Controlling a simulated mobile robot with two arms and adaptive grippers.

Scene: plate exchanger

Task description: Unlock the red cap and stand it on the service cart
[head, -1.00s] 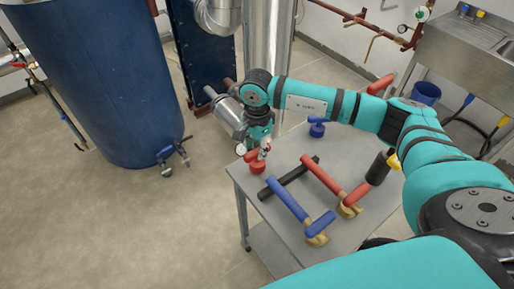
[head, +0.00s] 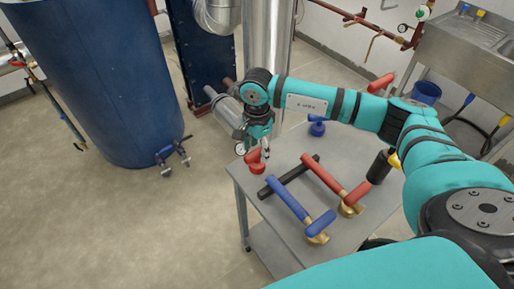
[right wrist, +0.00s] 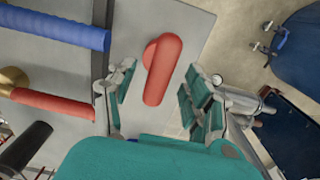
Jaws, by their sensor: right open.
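The red cap (head: 256,160), with a bar-shaped red grip on top, stands on the grey service cart (head: 300,238) near its far left corner. In the right wrist view the red cap (right wrist: 163,72) shows from above on the bare cart top. My right gripper (head: 263,152) is at the cap in the head view. In the right wrist view its fingers (right wrist: 153,80) are spread wide, one on each side of the cap, with gaps on both sides. The cap's underside is hidden. My left gripper is not in view.
On the cart lie a blue-handled brass tool (head: 288,198), a red-handled one (head: 322,174) and a black bar (head: 285,180). A blue cap (head: 317,127) stands farther back. A large blue tank (head: 100,80) and a steel column (head: 268,45) stand behind. The floor at left is free.

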